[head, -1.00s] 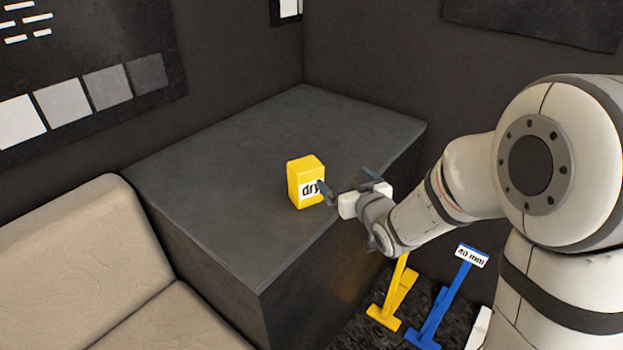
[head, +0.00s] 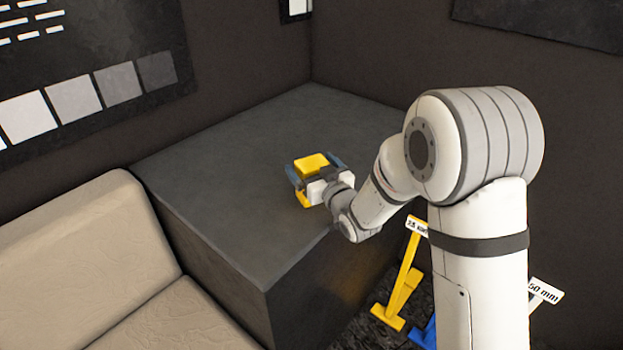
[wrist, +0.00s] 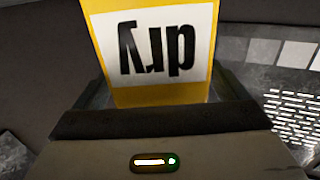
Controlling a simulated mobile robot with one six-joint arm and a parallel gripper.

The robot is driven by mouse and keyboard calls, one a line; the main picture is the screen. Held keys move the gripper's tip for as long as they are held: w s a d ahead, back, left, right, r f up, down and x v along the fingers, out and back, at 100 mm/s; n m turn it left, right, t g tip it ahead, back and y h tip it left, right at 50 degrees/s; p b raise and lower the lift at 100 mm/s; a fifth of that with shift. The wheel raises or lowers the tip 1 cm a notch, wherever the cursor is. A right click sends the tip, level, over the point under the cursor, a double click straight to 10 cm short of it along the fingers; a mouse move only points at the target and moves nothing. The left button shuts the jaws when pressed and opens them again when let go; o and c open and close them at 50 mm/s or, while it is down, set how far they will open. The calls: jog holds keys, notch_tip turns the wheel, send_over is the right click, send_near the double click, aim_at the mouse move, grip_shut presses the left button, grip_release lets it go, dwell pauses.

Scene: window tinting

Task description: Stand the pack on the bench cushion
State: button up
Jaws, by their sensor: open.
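The pack is a yellow box (head: 311,164) standing upright on the dark counter (head: 240,150). In the wrist view the pack (wrist: 152,98) shows its white label, reading "dry" upside down, close in front of the jaws. My gripper (head: 315,172) is open, with its fingers on either side of the pack. Whether the fingers touch it cannot be told. The bench cushion (head: 80,250) is beige and lies at the left, lower than the counter top, with a bare seat and a backrest.
A yellow stand (head: 402,285), a blue one (head: 424,333) and a white-tagged one (head: 543,291) are on the floor right of the counter. A board with swatches (head: 90,75) hangs on the left wall. The counter around the pack is clear.

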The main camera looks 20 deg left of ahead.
jog(key=c, duration=1.2)
